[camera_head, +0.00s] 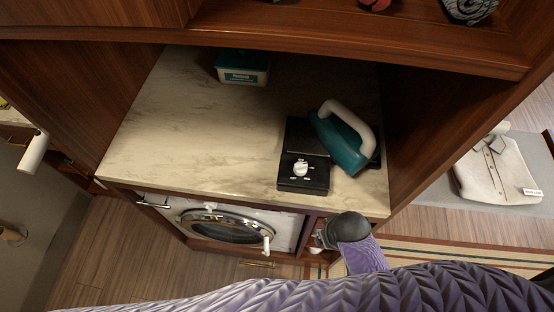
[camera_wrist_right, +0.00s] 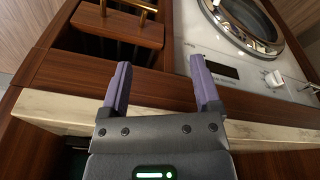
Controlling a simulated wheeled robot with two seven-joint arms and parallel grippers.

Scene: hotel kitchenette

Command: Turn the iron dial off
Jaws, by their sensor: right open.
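A teal iron (camera_head: 342,140) with a white handle rests on a black base on the marble counter. A white dial (camera_head: 301,168) with a pointer sits on the front part of that black base (camera_head: 290,184), left of the iron. My right gripper (camera_wrist_right: 162,88) is open and empty in the right wrist view, its purple fingers apart near the counter's front edge. In the head view my right arm's dark wrist is just below the front edge, right of and nearer than the dial; its fingertips cannot be made out there. The dial and iron are not in the wrist view.
A teal and white box (camera_head: 242,67) stands at the back of the marble counter (camera_head: 190,130). A washing machine (camera_head: 230,228) is under the counter; its white knob (camera_wrist_right: 272,78) shows in the wrist view. Wooden walls flank the niche and a shelf (camera_head: 370,45) overhangs it. The counter's left is clear.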

